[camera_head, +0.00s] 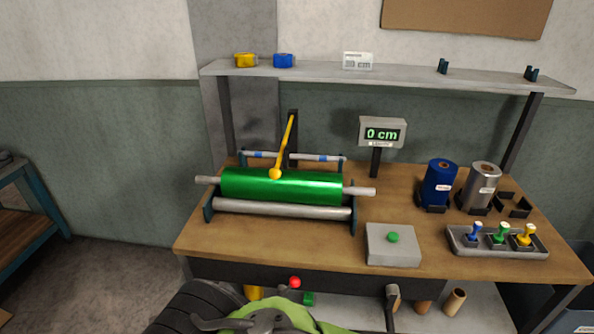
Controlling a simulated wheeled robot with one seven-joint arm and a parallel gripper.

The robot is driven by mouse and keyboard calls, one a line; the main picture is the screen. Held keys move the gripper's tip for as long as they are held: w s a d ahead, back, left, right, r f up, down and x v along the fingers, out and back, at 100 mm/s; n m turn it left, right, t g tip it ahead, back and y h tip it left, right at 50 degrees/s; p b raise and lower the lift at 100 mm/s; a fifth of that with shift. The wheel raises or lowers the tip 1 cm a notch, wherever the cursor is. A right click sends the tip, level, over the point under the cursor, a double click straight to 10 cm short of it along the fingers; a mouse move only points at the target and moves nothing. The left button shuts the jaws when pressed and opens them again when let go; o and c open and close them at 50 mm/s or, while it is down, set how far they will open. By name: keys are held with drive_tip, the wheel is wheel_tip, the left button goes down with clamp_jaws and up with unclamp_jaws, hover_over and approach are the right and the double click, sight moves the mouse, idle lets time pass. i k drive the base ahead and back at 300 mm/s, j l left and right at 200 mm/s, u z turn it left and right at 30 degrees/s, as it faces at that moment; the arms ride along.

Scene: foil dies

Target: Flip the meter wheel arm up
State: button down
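The meter wheel arm (287,142) is a thin yellow bar leaning over a green foil roll (310,186). Its upper end is by a dark upright post (293,128) behind the roll. A round yellow piece at its lower end appears to rest on the top of the roll, left of the middle. Parts of my own arm, black, grey and green, show at the bottom edge, well in front of and below the roll. I cannot make out gripper fingers among them, nor anything held.
A grey box with a green button (393,237) sits right of the roller stand. A display (382,133) reads 0 cm. Blue (438,184) and silver (483,184) rolls and a tray of coloured handles (497,244) stand right. A shelf (400,75) spans above the bench.

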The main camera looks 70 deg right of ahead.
sight(275, 173)
drive_tip(key=k+z, duration=0.1)
drive_tip(key=z, duration=1.9)
drive_tip(key=i+j, duration=0.2)
drive_tip(key=j, duration=0.25)
drive_tip(key=i+j, duration=0.25)
drive_tip(key=j, duration=0.15)
drive_tip(key=i+j, duration=0.2)
drive_tip(key=j, duration=0.25)
